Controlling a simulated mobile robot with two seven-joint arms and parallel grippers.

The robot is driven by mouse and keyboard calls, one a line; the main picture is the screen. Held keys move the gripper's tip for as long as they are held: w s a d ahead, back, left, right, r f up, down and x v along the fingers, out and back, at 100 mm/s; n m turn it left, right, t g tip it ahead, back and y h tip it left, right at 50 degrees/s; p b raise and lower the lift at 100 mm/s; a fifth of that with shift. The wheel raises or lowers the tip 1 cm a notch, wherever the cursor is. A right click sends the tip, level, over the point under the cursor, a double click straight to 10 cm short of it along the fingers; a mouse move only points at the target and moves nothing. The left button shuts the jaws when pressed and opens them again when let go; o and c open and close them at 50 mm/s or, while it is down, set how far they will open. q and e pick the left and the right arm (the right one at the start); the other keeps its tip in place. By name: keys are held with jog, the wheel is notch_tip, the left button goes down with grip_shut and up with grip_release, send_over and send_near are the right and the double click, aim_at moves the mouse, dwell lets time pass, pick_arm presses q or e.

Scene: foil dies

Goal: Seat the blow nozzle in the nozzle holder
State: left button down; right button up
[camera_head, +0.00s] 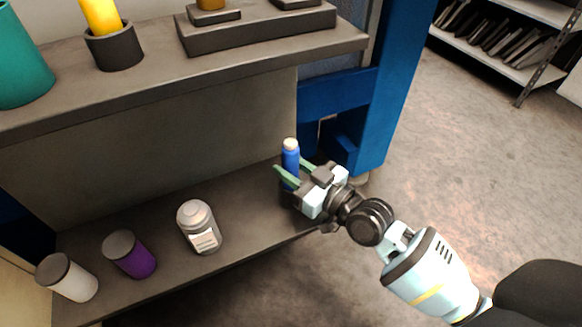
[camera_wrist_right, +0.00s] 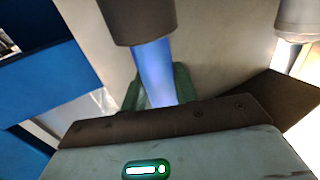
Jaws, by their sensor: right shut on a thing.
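A slim blue cylinder with a cream tip (camera_head: 290,160), which I take for the blow nozzle, stands upright at the right end of the lower shelf. My right gripper (camera_head: 287,176) is shut on it, its green fingers on either side. My left gripper is not in view.
A silver-grey bottle (camera_head: 198,226), a purple jar (camera_head: 131,255) and a white jar (camera_head: 67,277) stand on the lower shelf (camera_head: 165,205). The upper shelf bears a yellow piece in a dark cup (camera_head: 115,48) and a teal container (camera_head: 20,60). A blue frame post (camera_head: 385,90) rises beside the gripper.

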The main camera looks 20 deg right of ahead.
jog(key=o, duration=1.1)
jog(key=shift+f, duration=0.1)
jog(key=shift+r, duration=0.2)
jog(key=p+v, duration=0.3)
jog(key=v, duration=0.9)
jog(key=shift+s+f, duration=0.1)
